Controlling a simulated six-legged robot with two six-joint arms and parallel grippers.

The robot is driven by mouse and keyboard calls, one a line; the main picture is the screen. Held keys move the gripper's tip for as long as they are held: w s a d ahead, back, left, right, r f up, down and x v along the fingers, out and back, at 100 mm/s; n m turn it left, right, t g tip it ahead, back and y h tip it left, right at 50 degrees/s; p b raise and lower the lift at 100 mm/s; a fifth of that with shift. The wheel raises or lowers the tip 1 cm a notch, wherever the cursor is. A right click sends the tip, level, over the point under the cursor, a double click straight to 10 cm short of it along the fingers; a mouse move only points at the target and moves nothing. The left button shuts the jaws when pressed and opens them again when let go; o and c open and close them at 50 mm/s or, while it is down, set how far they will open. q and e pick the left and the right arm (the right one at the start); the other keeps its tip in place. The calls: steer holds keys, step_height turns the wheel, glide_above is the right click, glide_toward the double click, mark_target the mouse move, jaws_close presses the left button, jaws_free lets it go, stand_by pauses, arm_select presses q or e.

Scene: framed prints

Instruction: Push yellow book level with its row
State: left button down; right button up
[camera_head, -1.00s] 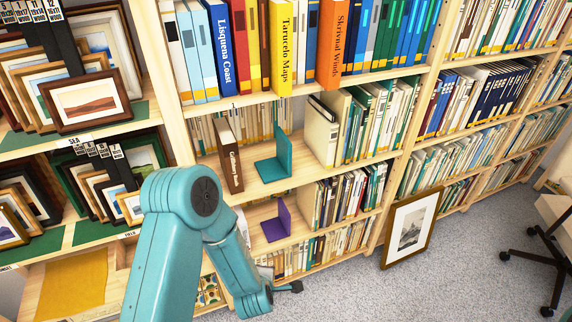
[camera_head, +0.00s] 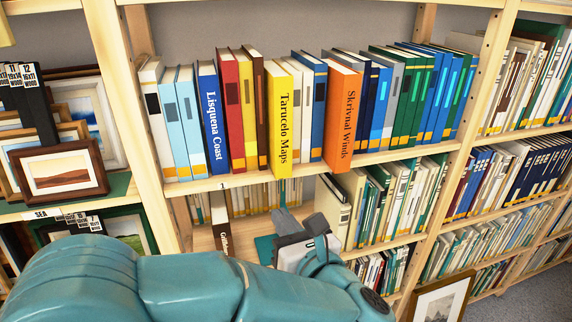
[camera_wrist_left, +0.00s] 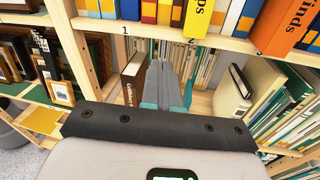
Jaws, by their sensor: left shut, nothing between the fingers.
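The yellow book, Tarucelo Maps (camera_head: 283,118), stands upright in the upper shelf row with its spine forward of its neighbours. Its lower part shows at the top of the left wrist view (camera_wrist_left: 199,16). My left gripper (camera_head: 298,218) is below that shelf board, in front of the lower compartment, under and slightly right of the yellow book. Its fingers (camera_wrist_left: 165,72) are shut together with nothing between them and are apart from the book. My left arm covers the bottom of the head view. My right gripper is not in view.
The orange book, Skrienal Winds (camera_head: 342,112), also juts forward in the upper row. The shelf board (camera_head: 235,182) lies between my gripper and the row. A brown book (camera_wrist_left: 132,75) and a teal bookend (camera_head: 265,249) are in the lower compartment. Framed prints (camera_head: 60,170) stand left.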

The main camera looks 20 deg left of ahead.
arm_select(q)
steer(key=d+r+t, duration=0.1)
steer(key=d+r, duration=0.2)
steer(key=d, duration=0.1)
steer(key=t+h+p, duration=0.1)
steer(key=h+p, duration=0.1)
steer(key=p, duration=0.3)
glide_toward(285, 162)
steer(key=shift+m, duration=0.4)
steer(key=x, duration=0.5)
steer(key=shift+w, duration=0.25)
steer(key=shift+w+a, duration=0.4)
steer(key=shift+a, duration=0.05)
steer(key=shift+w+f, duration=0.1)
steer(key=shift+w, duration=0.15)
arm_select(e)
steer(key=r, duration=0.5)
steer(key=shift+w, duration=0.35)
arm_select(q)
steer(key=shift+s, duration=0.15)
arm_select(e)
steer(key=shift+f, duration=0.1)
